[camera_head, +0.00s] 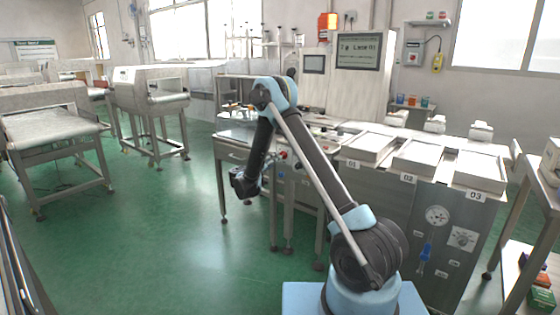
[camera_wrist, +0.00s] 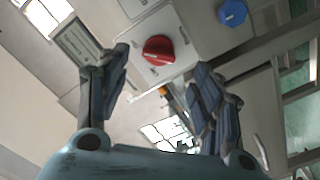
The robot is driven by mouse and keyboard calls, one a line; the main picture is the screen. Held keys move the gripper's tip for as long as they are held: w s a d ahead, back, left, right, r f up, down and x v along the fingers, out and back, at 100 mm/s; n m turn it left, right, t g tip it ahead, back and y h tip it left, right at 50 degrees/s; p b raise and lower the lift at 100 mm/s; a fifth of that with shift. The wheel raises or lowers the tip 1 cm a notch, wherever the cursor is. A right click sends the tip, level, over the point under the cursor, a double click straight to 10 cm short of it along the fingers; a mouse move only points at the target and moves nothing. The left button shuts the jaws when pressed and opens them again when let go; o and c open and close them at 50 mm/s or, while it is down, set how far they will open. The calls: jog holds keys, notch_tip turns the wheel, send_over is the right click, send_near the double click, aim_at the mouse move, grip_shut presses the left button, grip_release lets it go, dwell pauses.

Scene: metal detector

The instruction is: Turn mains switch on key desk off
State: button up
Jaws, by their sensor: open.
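A red rotary switch (camera_wrist: 158,49) sits on a pale plate in the wrist view, just beyond and between my fingertips. It looks like the mains switch, but its label is not readable. In the head view a small red knob (camera_head: 283,155) shows at the front of the desk (camera_head: 232,142), partly beside my arm. My gripper (camera_wrist: 161,62) is open and empty, its two fingers spread on either side of the red switch with no visible contact. In the head view my gripper (camera_head: 246,183) hangs low in front of the desk.
A blue knob (camera_wrist: 232,13) sits to the right of the red switch in the wrist view. A steel cabinet with numbered trays (camera_head: 415,157) stands right of the desk. A conveyor machine (camera_head: 150,92) stands behind left. The green floor (camera_head: 150,225) at left is clear.

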jog(key=x, duration=0.6)
jog(key=shift+w+d, duration=0.2)
jog(key=shift+w, duration=0.05)
jog(key=c, duration=1.1)
